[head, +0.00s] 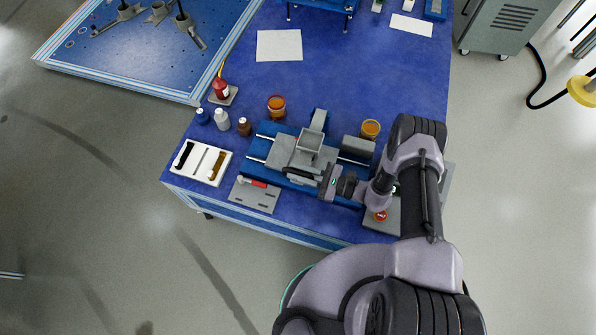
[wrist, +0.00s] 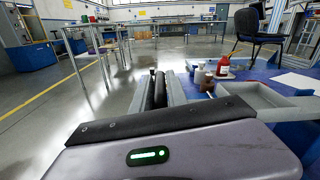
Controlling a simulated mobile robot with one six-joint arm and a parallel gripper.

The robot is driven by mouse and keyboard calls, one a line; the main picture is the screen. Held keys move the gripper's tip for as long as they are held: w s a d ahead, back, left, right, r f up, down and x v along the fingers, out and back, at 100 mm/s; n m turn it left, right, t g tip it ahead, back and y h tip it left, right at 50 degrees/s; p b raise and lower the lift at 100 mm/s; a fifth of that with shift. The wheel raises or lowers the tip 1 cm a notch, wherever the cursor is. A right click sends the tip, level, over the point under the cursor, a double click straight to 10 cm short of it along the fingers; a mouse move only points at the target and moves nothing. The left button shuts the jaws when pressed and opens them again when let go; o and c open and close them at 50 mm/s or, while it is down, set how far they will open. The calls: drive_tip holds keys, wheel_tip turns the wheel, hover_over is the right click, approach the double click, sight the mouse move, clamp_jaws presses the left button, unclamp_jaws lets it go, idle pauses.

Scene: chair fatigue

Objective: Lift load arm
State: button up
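A grey machine with an open grey tray-like block (head: 310,141) stands on a blue base on the blue table. I cannot clearly pick out which of its grey parts is the load arm. My gripper (head: 298,173) reaches in low from the right at the machine's front side, its dark fingers pointing left. In the wrist view the dark finger pads (wrist: 155,90) lie close side by side, with grey bars beside them. Whether anything is between them is hidden. The grey tray part (wrist: 262,97) shows right of the fingers.
A white tray with dark and brown parts (head: 201,162) and a grey plate with a red-marked piece (head: 255,194) lie left. Small bottles (head: 222,119), a red bottle (head: 221,88) and amber jars (head: 276,107) stand around the machine. A red button (head: 380,215) is at the right front.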

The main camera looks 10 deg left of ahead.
clamp_jaws()
idle(1.1)
